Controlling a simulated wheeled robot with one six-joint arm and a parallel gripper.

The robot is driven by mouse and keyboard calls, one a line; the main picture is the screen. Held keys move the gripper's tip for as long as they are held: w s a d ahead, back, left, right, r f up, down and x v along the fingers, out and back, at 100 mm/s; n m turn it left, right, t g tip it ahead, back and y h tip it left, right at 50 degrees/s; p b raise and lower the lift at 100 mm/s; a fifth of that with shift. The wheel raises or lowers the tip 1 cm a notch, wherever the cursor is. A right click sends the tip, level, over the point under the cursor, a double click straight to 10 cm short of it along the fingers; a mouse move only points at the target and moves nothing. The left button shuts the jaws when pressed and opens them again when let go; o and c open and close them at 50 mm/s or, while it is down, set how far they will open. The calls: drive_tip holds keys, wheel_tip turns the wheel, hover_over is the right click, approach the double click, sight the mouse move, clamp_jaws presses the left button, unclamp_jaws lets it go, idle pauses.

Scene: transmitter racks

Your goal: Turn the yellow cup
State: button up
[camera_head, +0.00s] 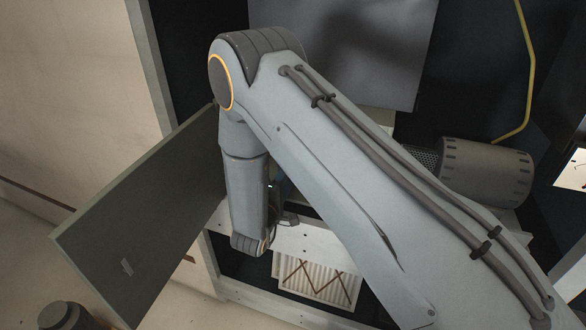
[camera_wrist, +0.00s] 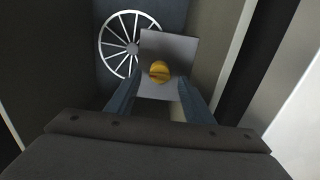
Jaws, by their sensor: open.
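In the wrist view, the yellow cup (camera_wrist: 159,70) is small and round, with a dark orange mark across it. It sits on a light grey plate (camera_wrist: 180,47). My gripper (camera_wrist: 155,90) has its two blue-grey fingers spread apart, one on each side of the lower part of the plate. The cup appears between and beyond the fingertips, and I see no contact with it. In the head view my arm covers the area in front of the rack, and the cup is hidden there.
A white spoked wheel (camera_wrist: 128,44) is beside the plate. In the head view, an open grey-green door panel (camera_head: 140,215) stands at left. A grey slotted cylinder (camera_head: 486,172) and a yellow cable (camera_head: 529,75) are at right. A pleated white part (camera_head: 318,283) is low in the rack.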

drive_tip(key=shift+p+x, duration=0.4)
drive_tip(key=shift+x, duration=1.65)
drive_tip(key=c, duration=1)
